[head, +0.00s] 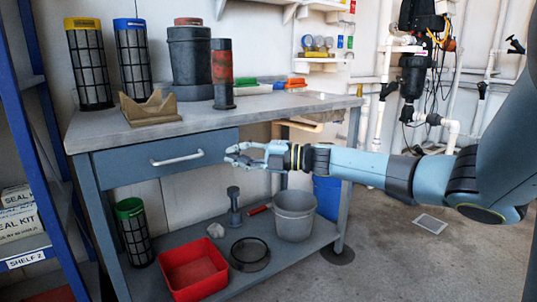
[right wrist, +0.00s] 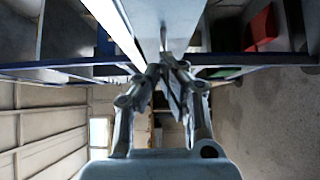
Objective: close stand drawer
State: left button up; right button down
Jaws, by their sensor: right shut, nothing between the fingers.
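The stand drawer (head: 110,167) has a blue-grey front with a pale bar handle (head: 177,159), under the grey top of the stand (head: 290,106). Its front sits close under the tabletop edge; I cannot tell whether it stands out a little. My right gripper (head: 231,153) comes in from the right, shut and empty, by the right end of the drawer front and right of the handle. Whether it touches the front is unclear. In the right wrist view the fingertips (right wrist: 163,70) come together below a pale panel that looks like the drawer front (right wrist: 180,15). My left gripper is not in view.
A grey bucket (head: 295,226), red tray (head: 165,274) and dark ring (head: 235,264) sit on the lower shelf. Dark canisters (head: 188,66) and a cardboard holder (head: 150,112) stand on top. A blue shelf rack (head: 25,110) stands left. The floor at right is mostly clear.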

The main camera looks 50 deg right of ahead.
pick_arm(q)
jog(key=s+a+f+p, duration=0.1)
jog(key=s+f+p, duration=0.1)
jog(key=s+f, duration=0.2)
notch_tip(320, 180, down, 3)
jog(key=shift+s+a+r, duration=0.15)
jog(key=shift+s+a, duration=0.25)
pick_arm(e)
jog(key=v, duration=0.7)
jog(key=shift+s, duration=0.3)
jog(key=shift+d+f, duration=0.1)
